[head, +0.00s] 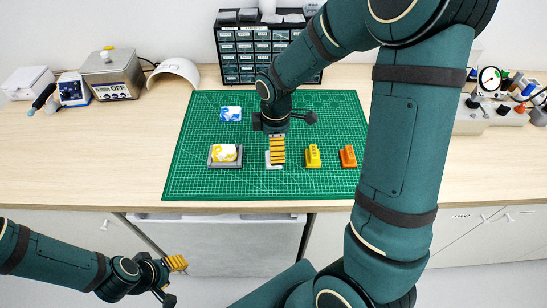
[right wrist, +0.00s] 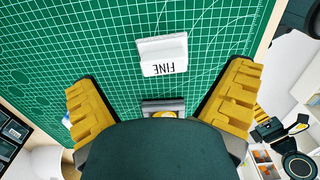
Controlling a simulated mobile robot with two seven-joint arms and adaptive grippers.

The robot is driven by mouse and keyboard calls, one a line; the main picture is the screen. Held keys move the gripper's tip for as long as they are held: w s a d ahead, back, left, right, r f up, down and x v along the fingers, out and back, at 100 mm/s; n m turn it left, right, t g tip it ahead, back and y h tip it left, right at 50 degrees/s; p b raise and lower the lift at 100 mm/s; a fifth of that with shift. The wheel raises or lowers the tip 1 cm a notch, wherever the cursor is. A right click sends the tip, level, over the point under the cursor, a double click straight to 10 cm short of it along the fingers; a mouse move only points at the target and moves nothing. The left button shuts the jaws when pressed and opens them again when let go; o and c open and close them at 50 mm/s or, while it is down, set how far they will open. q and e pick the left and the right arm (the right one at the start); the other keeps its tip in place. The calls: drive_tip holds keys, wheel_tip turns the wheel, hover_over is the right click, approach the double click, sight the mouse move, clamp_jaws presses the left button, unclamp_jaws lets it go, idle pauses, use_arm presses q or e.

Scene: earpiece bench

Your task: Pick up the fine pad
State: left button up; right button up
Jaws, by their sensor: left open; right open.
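The fine pad (right wrist: 162,55) is a white block with a raised bar, lettered "FINE", lying on the green cutting mat (head: 330,187). In the head view the fine pad (head: 273,165) is mostly hidden under my right gripper (head: 277,150). In the right wrist view the yellow fingers of my right gripper (right wrist: 163,76) are spread wide, with the pad ahead between them and apart from both. My left gripper (head: 174,264) is open and empty, low in front of the bench edge, far from the pad.
A yellow block (head: 313,157) and an orange block (head: 348,157) stand right of the pad. A grey holder (head: 213,164) with a yellow-and-white piece sits to its left. A blue-and-white piece (head: 230,114) lies behind. A drawer cabinet (head: 237,60) stands at the back.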

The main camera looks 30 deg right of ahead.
drive_tip(key=f, duration=0.3)
drive_tip(key=f+b, duration=0.1)
drive_tip(key=f, duration=0.1)
drive_tip(key=shift+a, duration=0.3)
drive_tip(key=c, duration=1.4)
